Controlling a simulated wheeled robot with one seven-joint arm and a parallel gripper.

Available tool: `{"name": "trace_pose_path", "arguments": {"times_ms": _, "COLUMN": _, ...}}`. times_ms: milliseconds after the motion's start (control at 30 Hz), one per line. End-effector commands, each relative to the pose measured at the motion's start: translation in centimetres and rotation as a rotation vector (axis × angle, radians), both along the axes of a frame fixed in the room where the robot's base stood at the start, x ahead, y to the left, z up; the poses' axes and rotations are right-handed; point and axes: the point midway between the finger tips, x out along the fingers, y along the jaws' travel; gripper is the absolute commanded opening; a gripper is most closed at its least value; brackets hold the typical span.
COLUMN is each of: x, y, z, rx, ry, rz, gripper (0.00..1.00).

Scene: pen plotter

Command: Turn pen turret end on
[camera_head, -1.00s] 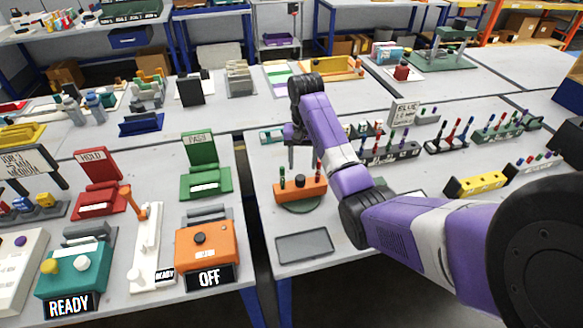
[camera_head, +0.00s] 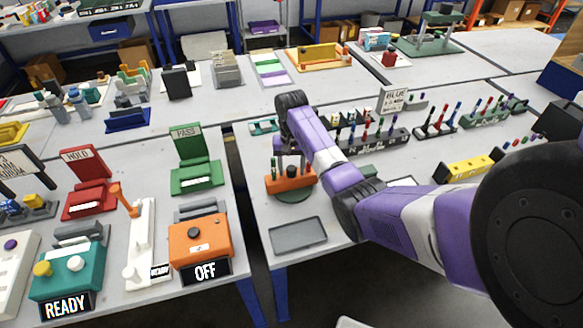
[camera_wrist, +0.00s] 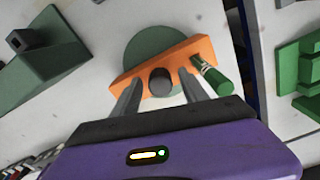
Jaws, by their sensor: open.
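The pen turret is an orange block (camera_head: 289,180) on a round dark green base (camera_head: 292,196) near the table's front edge. In the wrist view the orange block (camera_wrist: 197,49) lies slantwise across the green disc (camera_wrist: 150,42), with a dark round knob (camera_wrist: 160,82) at its middle. A green pen (camera_wrist: 216,80) with a white band stands at the block's right end. My gripper (camera_wrist: 158,90) is open, its two grey fingers on either side of the knob, over the block. I cannot tell whether they touch it. In the head view my gripper (camera_head: 288,165) is above the turret, partly hidden by my arm.
A grey tray (camera_head: 298,235) lies in front of the turret. Pen racks (camera_head: 375,140) stand behind and to the right. An orange device (camera_head: 200,240) marked OFF stands left, across a gap between tables. A dark green wedge-shaped block (camera_wrist: 45,60) shows in the wrist view.

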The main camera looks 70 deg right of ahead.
Motion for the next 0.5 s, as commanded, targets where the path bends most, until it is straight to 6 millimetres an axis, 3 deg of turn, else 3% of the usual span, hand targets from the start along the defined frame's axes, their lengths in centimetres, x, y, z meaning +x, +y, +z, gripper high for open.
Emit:
{"name": "trace_pose_path", "arguments": {"times_ms": 100, "x": 0.0, "y": 0.0, "z": 0.01, "rx": 0.0, "ry": 0.0, "rz": 0.0, "gripper": 0.5}}
{"name": "trace_pose_path", "arguments": {"times_ms": 367, "x": 0.0, "y": -0.01, "z": 0.03, "rx": 0.0, "ry": 0.0, "rz": 0.0, "gripper": 0.0}}
{"name": "trace_pose_path", "arguments": {"times_ms": 500, "x": 0.0, "y": -0.01, "z": 0.04, "rx": 0.0, "ry": 0.0, "rz": 0.0, "gripper": 0.0}}
